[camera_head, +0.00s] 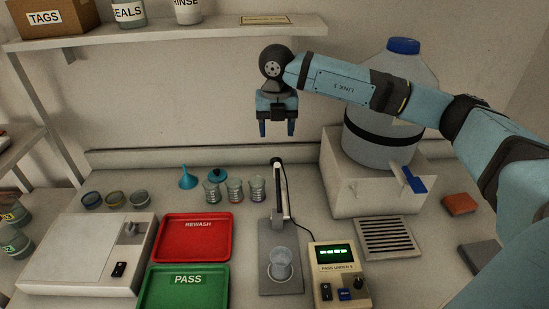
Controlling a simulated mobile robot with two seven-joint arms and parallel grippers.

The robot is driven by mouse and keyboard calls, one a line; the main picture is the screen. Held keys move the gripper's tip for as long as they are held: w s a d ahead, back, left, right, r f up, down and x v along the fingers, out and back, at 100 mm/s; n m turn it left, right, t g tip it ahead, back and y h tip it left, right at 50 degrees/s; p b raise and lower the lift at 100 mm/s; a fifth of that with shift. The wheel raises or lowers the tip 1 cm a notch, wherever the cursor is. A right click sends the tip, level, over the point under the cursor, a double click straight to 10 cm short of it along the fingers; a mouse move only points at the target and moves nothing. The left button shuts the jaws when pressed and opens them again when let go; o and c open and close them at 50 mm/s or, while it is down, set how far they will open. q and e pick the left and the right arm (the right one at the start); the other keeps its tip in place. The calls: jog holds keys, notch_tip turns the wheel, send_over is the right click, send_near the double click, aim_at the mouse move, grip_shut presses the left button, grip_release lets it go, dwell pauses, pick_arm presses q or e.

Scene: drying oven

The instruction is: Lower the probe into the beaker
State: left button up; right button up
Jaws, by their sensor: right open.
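The beaker (280,264) is clear glass and stands on the grey base plate (267,245) of a probe stand. The stand's upright post (285,190) rises behind the beaker with a dark arm and holder (276,162) at its top. A thin probe seems to hang from that holder, above and behind the beaker, but it is too small to make out clearly. My right gripper (277,129) points down, open and empty, in the air above the stand and in front of the wall. My left gripper is not in view.
A meter (340,275) with a green display stands right of the stand, joined by a cable. Red (193,239) and green (185,288) trays lie left. Several small beakers (234,190) stand behind. A large water jug (385,125) on a block stands right, with a drain grate (384,238) before it.

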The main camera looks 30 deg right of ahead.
aim_at(276, 159)
notch_tip(276, 159, down, 10)
jog(key=shift+f+p, duration=0.1)
jog(key=shift+p, duration=0.4)
grip_shut()
